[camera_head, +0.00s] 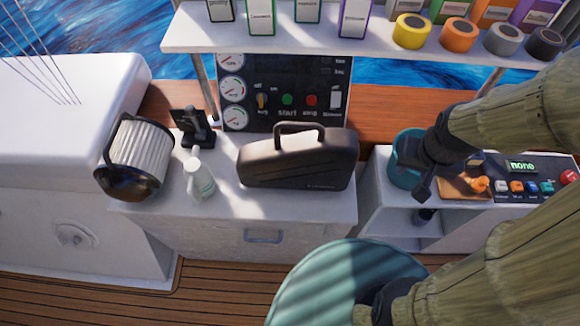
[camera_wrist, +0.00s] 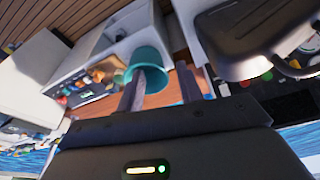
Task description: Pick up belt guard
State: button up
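A dark case-like cover with a top handle, which looks like the belt guard (camera_head: 298,165), stands upright on the white cabinet in the middle of the head view. It also fills the upper right of the wrist view (camera_wrist: 240,40), with its handle toward the right edge. My gripper (camera_head: 413,172) is to the right of the guard, in front of a teal bucket. In the wrist view its two fingers (camera_wrist: 160,88) are apart with nothing between them. The guard is not touched.
A teal bucket (camera_head: 400,178) and a control panel (camera_head: 530,188) are at right. A ribbed filter (camera_head: 140,152), white bottle (camera_head: 199,180) and black stand (camera_head: 193,128) are left of the guard. A shelf (camera_head: 300,42) overhangs behind. A round teal top (camera_head: 335,285) is in front.

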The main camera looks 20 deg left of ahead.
jog(key=shift+o, duration=0.4)
jog(key=w+a+r+n+h+p, duration=0.1)
jog(key=a+r+n+h+p, duration=0.1)
jog(key=a+r+n, duration=0.4)
jog(key=w+a+r+n+h+p, duration=0.1)
jog(key=a+r+n+p, duration=0.3)
jog(key=a+n, duration=1)
jog(key=a+r+h, duration=0.1)
jog(key=a+r, duration=0.1)
jog(key=a, duration=0.9)
jog(key=shift+w+a+r+p, duration=0.2)
jog(key=shift+w+a+p, duration=0.05)
jog(key=shift+w+p, duration=0.15)
jog(key=shift+f, duration=0.1)
jog(key=p, duration=0.4)
send_near(302, 124)
jog(key=x, duration=0.5)
jog(key=shift+d+f, duration=0.15)
jog(key=shift+f, duration=0.2)
